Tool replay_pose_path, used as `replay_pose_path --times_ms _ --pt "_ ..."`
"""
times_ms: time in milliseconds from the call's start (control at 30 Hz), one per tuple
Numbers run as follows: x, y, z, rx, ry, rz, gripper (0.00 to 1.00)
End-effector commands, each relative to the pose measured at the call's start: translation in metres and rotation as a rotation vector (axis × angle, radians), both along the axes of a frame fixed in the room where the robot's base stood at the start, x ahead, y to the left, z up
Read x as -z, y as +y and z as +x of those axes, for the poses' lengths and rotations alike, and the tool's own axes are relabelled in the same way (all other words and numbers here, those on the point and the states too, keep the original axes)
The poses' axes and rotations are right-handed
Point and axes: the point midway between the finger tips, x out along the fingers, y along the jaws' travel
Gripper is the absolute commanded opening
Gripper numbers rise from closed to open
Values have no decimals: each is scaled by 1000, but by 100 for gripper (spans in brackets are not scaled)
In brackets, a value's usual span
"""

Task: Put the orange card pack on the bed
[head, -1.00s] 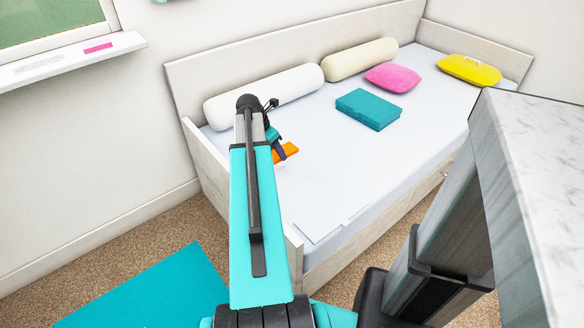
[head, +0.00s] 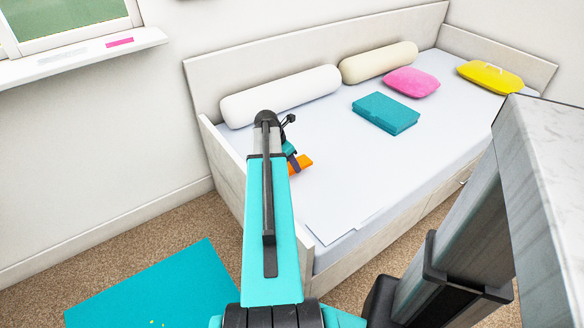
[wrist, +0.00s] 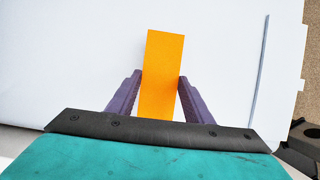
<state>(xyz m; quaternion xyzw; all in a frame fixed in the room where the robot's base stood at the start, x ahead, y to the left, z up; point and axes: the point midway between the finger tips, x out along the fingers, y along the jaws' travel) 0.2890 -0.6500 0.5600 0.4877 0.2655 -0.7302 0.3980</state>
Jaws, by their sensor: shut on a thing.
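The orange card pack (wrist: 163,75) is between the two purple fingers of my gripper (wrist: 160,92) in the wrist view, and the fingers are shut on it. In the head view the orange card pack (head: 301,163) shows just right of my arm, with my gripper (head: 293,158) partly hidden behind the arm. The bed (head: 345,190) has a white top and a pale wooden frame. The pack is over the left part of the bed's white surface. I cannot tell whether it touches the surface.
The bed's left end panel (head: 225,165) rises beside my arm. The white surface around the pack is clear.

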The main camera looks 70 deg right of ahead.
Motion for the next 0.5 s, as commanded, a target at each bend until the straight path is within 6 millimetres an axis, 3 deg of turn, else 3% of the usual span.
replay_pose_path --times_ms 500 --pt "37 0 0 0 0 0 23"
